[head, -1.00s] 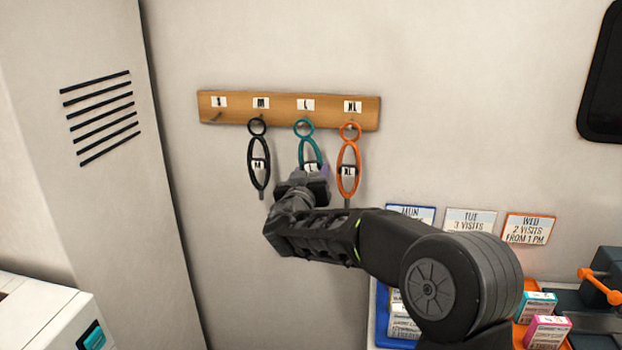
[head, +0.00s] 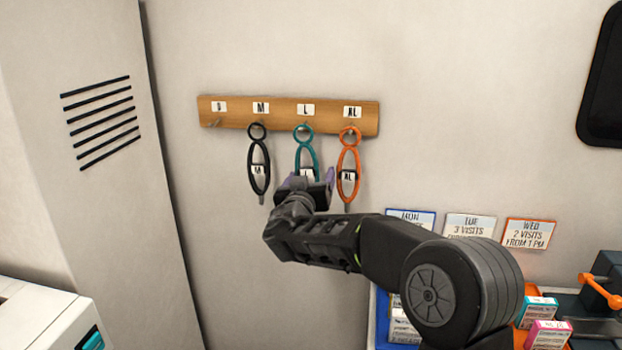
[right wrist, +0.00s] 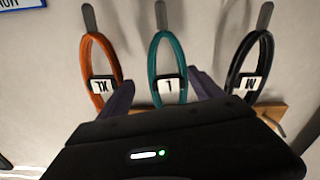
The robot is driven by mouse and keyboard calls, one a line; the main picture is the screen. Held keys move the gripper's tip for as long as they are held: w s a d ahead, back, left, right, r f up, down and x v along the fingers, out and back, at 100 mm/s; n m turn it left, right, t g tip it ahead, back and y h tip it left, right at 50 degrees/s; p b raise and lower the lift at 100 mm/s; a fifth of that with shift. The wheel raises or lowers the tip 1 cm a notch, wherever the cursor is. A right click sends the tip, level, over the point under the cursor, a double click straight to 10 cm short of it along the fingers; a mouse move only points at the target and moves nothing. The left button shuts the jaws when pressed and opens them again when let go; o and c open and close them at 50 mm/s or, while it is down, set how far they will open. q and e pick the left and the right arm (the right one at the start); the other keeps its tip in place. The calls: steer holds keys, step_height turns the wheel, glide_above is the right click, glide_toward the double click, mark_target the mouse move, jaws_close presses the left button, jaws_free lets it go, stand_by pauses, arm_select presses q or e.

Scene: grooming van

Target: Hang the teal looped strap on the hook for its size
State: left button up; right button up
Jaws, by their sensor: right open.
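The teal looped strap (head: 304,150) hangs at the hook under the L label on the wooden hook board (head: 230,112). Its tag reads L in the right wrist view (right wrist: 160,50). My right gripper (head: 308,180) is open at the lower part of the teal strap. In the right wrist view its two fingers (right wrist: 165,92) stand on either side of the strap, apart from it. The gripper hides the strap's lower end in the head view. My left gripper is not in view.
A black strap (head: 258,165) tagged M hangs left of the teal one, under M. An orange strap (head: 348,170) tagged XL hangs close on the right, under XL. The S hook (head: 217,122) is bare. Day cards and small boxes (head: 540,308) are at lower right.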

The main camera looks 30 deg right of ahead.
steer(key=shift+s+a+f, duration=0.1)
steer(key=shift+s+a, duration=0.05)
steer(key=b+v, duration=0.3)
steer(key=v, duration=0.4)
steer(key=shift+s+b, duration=0.15)
steer(key=shift+b, duration=0.2)
steer(key=shift+a, duration=0.1)
